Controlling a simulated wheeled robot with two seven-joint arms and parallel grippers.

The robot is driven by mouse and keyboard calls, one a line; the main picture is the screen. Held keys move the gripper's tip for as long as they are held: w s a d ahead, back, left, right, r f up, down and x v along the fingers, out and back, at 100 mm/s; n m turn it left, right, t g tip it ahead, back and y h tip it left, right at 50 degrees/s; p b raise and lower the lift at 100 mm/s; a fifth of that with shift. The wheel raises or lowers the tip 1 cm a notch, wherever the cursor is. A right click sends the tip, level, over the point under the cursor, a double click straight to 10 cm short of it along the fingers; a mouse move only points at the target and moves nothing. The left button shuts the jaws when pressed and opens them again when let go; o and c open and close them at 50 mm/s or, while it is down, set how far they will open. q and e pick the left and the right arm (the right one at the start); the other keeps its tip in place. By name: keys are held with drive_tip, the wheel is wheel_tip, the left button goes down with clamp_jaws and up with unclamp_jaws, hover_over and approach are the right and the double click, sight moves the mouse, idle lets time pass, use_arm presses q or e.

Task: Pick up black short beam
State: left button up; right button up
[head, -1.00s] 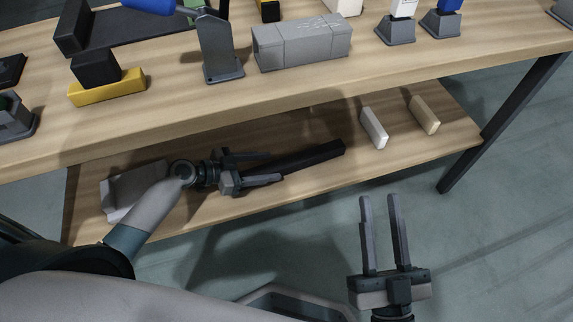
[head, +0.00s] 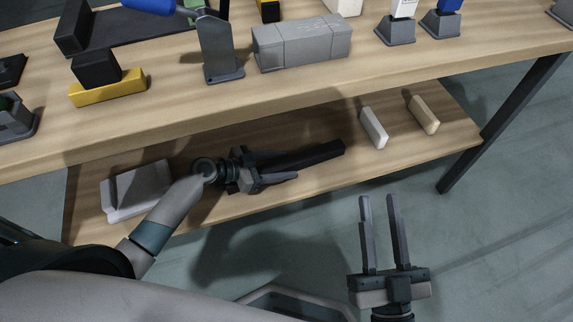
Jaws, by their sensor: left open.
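The black short beam (head: 318,155) lies on the lower shelf (head: 440,143), pointing to the right and slightly up in the picture. My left gripper (head: 288,166) is open over the left part of the beam, its fingers lying along the beam's direction. The beam's left end is hidden by the gripper, and I cannot tell whether the fingers touch it. My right gripper (head: 379,200) is open and empty over the floor, in front of the shelf.
A white block (head: 374,128) and a tan block (head: 424,115) stand right of the beam. A grey-white tray-like piece (head: 137,190) lies at the shelf's left. The upper tabletop (head: 180,115) overhangs the shelf and holds a grey block (head: 303,42) and a yellow piece (head: 107,88).

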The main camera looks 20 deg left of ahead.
use_arm(q)
clamp_jaws()
drive_tip(key=shift+w+r, duration=0.1)
drive_tip(key=shift+r, duration=0.05)
idle(0.4)
